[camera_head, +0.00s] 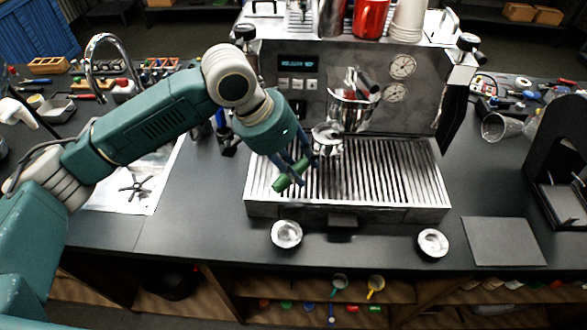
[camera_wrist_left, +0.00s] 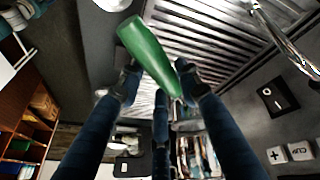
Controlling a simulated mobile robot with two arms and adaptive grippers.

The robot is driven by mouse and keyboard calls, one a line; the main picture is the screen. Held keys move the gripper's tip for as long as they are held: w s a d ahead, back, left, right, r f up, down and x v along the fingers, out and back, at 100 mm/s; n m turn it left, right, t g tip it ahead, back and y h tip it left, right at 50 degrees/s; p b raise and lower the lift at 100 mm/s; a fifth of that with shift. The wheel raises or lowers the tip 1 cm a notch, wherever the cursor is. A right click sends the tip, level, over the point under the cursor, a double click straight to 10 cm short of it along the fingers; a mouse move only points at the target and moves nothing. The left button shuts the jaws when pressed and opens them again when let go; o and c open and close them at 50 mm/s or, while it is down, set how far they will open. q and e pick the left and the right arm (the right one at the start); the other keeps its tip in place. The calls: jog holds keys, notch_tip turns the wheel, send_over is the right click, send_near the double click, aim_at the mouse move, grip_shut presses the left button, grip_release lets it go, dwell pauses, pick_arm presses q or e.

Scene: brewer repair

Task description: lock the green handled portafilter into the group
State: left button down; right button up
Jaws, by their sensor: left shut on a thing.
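The green handle (camera_head: 291,175) of the portafilter is in my left gripper (camera_head: 297,168), above the left part of the drip grate. In the left wrist view the green handle (camera_wrist_left: 146,48) lies between the fingers of my left gripper (camera_wrist_left: 160,88), which is shut on it. A metal portafilter basket (camera_head: 327,138) shows just beyond the fingers in the head view, below the group (camera_head: 352,108). I cannot tell whether it is seated in the group. My right gripper is not in view.
The espresso machine (camera_head: 297,63) has a slatted drip grate (camera_head: 390,180). Two small metal cups (camera_head: 286,234) (camera_head: 432,243) stand at the counter's front edge. A dark mat (camera_head: 503,241) lies at the right. Cups, including a red one (camera_head: 370,18), stand on top.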

aim_at(320, 146)
pick_arm(q)
jog(key=shift+w+d, duration=0.5)
jog(key=shift+w, duration=0.1)
jog(key=shift+w+d+b, duration=0.25)
jog(key=shift+w+b, duration=0.05)
jog(key=shift+b, duration=0.1)
jog(key=shift+w+d, duration=0.4)
jog(key=shift+w, duration=0.1)
jog(key=shift+w+d+b, duration=0.7)
jog(key=shift+w+d, duration=0.45)
jog(key=shift+w, duration=0.05)
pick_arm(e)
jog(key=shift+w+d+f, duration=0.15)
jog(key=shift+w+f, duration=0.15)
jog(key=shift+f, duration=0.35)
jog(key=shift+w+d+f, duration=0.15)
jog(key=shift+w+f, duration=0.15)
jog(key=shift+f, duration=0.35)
pick_arm(q)
jog(key=shift+r, duration=0.1)
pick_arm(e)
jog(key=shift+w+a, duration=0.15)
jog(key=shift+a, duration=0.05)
pick_arm(q)
jog(key=shift+r, duration=0.1)
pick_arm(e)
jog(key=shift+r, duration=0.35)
